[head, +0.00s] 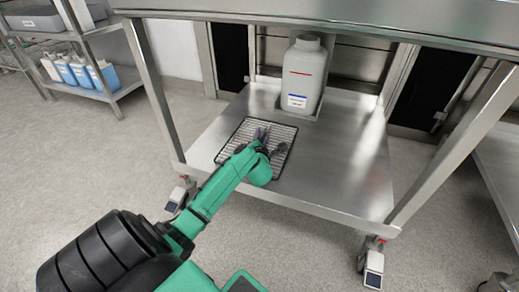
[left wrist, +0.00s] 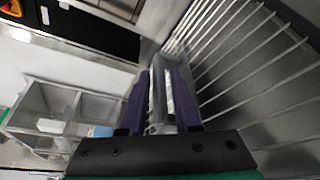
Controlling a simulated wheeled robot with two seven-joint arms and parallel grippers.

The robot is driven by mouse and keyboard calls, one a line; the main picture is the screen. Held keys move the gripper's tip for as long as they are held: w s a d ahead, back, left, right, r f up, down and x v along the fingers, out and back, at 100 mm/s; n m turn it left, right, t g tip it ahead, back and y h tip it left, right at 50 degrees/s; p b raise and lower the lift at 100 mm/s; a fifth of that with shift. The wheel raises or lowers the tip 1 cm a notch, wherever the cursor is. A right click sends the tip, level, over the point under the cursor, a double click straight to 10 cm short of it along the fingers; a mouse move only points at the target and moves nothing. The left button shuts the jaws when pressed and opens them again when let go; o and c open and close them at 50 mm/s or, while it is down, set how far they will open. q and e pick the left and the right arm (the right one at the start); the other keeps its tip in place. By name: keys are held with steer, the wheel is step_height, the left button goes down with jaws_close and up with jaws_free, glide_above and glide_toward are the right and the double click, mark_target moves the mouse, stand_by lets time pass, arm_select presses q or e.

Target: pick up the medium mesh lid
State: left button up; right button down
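My left gripper (head: 262,133) reaches over a wire rack (head: 236,143) on the steel lower shelf. In the left wrist view its two purple fingers (left wrist: 160,98) stand a little apart. A grey, blurred, partly see-through piece (left wrist: 159,62) shows between and beyond them. I cannot tell whether this is the medium mesh lid or whether the fingers press on it. In the head view a small dark grey piece (head: 281,148) lies on the rack just right of the gripper; its mesh is too small to make out. My right gripper is out of view.
A large grey bottle (head: 303,75) stands at the back of the shelf (head: 335,160). The shelf right of the rack is clear. Table legs (head: 155,90) rise at the corners, with the tabletop (head: 350,18) overhead. Blue bottles (head: 80,72) stand on a side shelf at the left.

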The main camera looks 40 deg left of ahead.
arm_select(q)
steer(key=shift+r, duration=0.1)
jaws_close()
stand_by(1.3)
